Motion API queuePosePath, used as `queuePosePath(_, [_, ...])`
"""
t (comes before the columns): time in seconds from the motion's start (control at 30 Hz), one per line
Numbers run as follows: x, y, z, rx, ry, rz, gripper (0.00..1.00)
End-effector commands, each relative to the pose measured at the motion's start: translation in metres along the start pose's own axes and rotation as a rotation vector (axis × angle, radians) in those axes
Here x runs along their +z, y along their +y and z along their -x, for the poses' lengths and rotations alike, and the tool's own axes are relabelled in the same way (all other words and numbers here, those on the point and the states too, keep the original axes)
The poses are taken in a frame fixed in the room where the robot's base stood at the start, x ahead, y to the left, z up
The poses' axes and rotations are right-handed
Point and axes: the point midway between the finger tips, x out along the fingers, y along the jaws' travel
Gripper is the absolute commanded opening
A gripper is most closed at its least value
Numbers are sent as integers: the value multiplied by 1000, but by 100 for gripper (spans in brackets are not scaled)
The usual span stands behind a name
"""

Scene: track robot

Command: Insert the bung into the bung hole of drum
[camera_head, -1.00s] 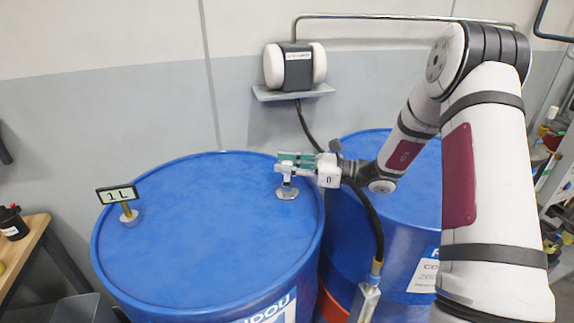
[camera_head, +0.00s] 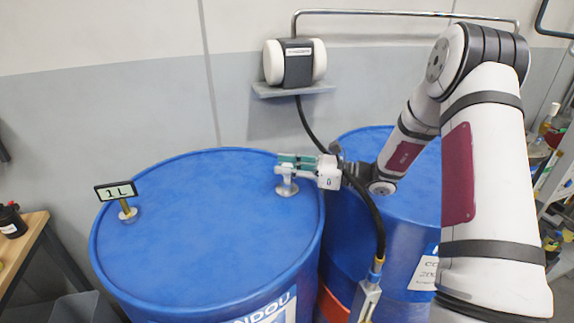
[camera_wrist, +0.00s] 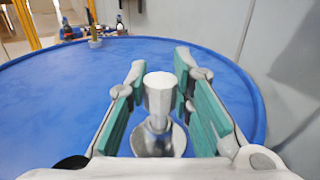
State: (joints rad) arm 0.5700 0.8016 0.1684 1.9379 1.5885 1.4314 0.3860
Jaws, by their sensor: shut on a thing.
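The large blue drum (camera_head: 200,215) stands at centre left in the head view. Its lid also fills much of the wrist view (camera_wrist: 60,110). The bung (camera_wrist: 159,95) is a silver piece with a round-topped handle, between my green-padded fingers. My gripper (camera_head: 294,162) is shut on the bung just above the drum's right side; the fingers also show in the wrist view (camera_wrist: 160,82). Below the bung is a round metal fitting (camera_wrist: 172,146) on the lid. The bung's lower end meets or overlaps this fitting; I cannot tell how deep it sits.
A "1 L" sign (camera_head: 116,191) stands on a brass fitting at the lid's left. A second blue drum (camera_head: 350,230) is close on the right, with a black hose (camera_head: 374,225) in front. A wooden bench (camera_head: 22,240) is at far left. The middle of the lid is clear.

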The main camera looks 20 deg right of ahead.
Motion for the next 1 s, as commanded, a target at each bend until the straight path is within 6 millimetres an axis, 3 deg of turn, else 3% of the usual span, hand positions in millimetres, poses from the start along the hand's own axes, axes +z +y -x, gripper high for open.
queuePosePath(0.97, [-23, 0, 0, 0, 0, 0, 0])
queuePosePath(1.0, [-22, 0, 0, 1, 0, 0, 30])
